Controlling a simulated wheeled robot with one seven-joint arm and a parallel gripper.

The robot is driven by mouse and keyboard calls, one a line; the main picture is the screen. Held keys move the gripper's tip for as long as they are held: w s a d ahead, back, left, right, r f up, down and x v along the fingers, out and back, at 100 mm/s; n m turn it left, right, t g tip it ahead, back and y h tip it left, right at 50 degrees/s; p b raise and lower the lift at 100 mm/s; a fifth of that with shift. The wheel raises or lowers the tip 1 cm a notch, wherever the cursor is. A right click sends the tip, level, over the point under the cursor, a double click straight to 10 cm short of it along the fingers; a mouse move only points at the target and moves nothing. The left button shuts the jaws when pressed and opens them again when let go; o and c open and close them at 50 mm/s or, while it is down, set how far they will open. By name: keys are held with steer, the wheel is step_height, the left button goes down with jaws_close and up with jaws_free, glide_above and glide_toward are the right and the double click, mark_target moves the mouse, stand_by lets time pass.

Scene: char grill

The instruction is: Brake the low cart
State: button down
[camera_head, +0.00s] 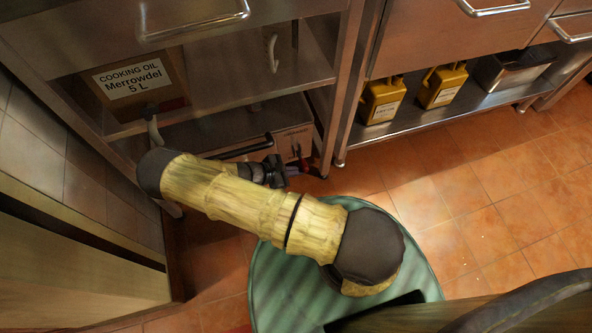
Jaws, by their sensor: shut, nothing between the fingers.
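My gripper (298,172) is shut and empty, low beside this red part. I cannot tell whether they touch. My yellow-sleeved arm hides the cart's lower left and its wheels.
A cooking oil box (138,84) sits on the shelf at the left. Yellow jugs (383,101) and a metal pan (513,70) stand on the low shelf at the right. A counter leg (340,140) stands close right of my gripper. The tiled floor (480,215) is clear at the right.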

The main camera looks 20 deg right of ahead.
steer(key=p+v, duration=0.3)
steer(key=v, duration=0.4)
steer(key=shift+a+r, duration=0.15)
steer(key=shift+a, duration=0.05)
steer(key=shift+r, duration=0.15)
